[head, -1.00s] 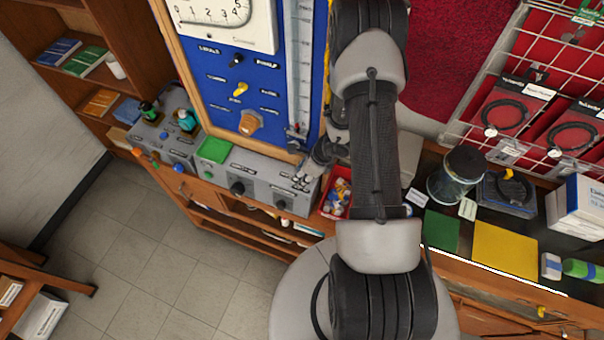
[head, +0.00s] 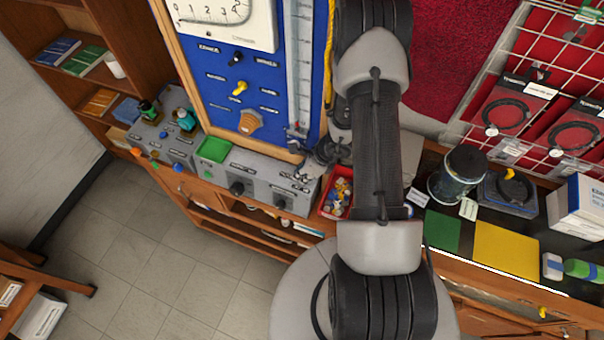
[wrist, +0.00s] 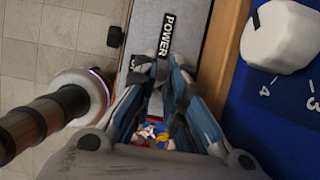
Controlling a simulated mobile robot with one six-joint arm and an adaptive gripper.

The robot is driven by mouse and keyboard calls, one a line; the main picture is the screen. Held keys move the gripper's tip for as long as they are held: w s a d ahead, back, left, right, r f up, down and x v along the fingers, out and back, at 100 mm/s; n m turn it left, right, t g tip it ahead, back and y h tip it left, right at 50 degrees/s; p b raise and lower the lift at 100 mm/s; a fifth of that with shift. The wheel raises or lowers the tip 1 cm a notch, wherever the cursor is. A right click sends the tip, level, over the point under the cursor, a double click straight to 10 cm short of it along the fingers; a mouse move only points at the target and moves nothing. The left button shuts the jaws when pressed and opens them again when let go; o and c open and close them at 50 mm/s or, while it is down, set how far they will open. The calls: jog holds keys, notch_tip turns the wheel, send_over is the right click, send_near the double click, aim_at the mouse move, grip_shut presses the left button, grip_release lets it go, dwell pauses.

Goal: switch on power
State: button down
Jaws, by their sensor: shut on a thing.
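The grey control console (head: 262,185) runs along the bench below the blue panel. Its POWER label (wrist: 167,36) shows in the wrist view, with a smaller dark label, partly covered, beside my fingertips. My gripper (wrist: 159,72) is down at the console just below the POWER label, its two fingers close together around the power switch. The switch is mostly hidden between the fingers, and I cannot tell its position. In the head view my gripper (head: 308,170) is at the console's right end, partly hidden by my own arm.
A red bin of small parts (head: 338,193) stands just right of the console. The blue panel (head: 243,78) with its wooden frame rises close behind my gripper. Dark knobs (head: 238,188) are on the console to the left. The floor in front (head: 160,255) is clear.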

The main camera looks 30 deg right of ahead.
aim_at(312, 184)
jog(key=shift+s+d+f+t+y+b, duration=0.15)
jog(key=shift+d+f+t+y+b, duration=0.2)
jog(key=shift+b, duration=1.1)
jog(key=shift+s+t+y+b, duration=0.15)
jog(key=shift+t+b, duration=0.3)
jog(key=shift+b, duration=0.95)
jog(key=t+y+b, duration=0.1)
jog(key=b, duration=0.2)
jog(key=s+t+y+b, duration=0.1)
jog(key=b, duration=0.3)
jog(key=shift+d+f, duration=0.15)
jog(key=shift+d, duration=0.2)
jog(key=t+y+b, duration=0.1)
jog(key=b, duration=0.1)
jog(key=t+b, duration=0.1)
jog(key=b, duration=0.1)
jog(key=shift+s+d+t+y+b, duration=0.25)
jog(key=shift+s+t+y+b, duration=0.05)
jog(key=shift+s+y+b, duration=0.1)
jog(key=shift+s+d+t+y+b, duration=0.15)
jog(key=shift+t+y+b, duration=0.2)
jog(key=shift+b, duration=0.4)
jog(key=shift+t, duration=0.25)
jog(key=c, duration=1.7)
grip_release()
jog(key=shift+o, duration=0.2)
